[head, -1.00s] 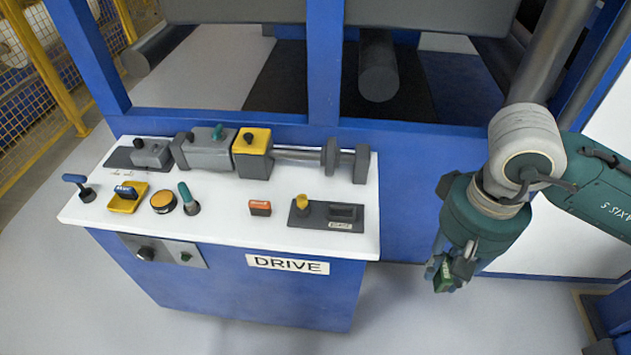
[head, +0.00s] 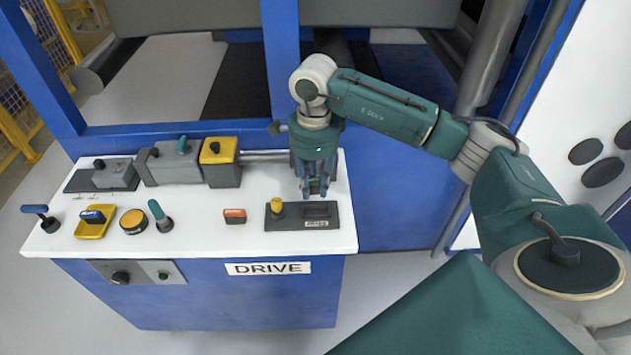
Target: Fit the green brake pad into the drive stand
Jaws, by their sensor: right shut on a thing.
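The drive stand (head: 345,235) is a blue cabinet with a white top and a DRIVE label. At the right of its top, a dark plate (head: 290,224) carries a yellow knob (head: 277,205) and a dark block (head: 320,210) with a recess. My right gripper (head: 317,188) points down just behind this block. It is shut on the green brake pad (head: 316,184), which shows as a small green patch between the fingers. Whether the pad touches the stand is unclear. The gripper hides the right end of the shaft behind it. My left gripper is out of view.
A red-orange block (head: 234,215) lies left of the plate. Further left are a green-topped lever (head: 159,214), a round yellow button (head: 133,221) and a yellow tray (head: 95,221). A grey housing with a yellow block (head: 219,151) runs along the back.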

